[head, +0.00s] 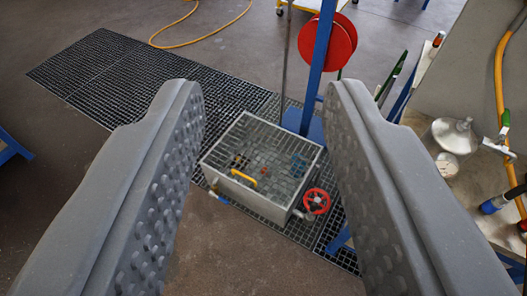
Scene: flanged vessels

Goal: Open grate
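A grey metal box with a grate (262,150) for a top stands on the floor grating, seen between my fingers. The grate lies flat over the box, and small red and blue things show dimly through its bars. The right finger comes close to the box's right edge in the picture.
A red valve wheel (316,201) is at the box's right front corner. A blue post (318,65) with a red reel (327,42) rises behind. Floor grating (95,65) extends left. A yellow hose (205,42) lies behind. A bench with a metal funnel (454,134) stands right.

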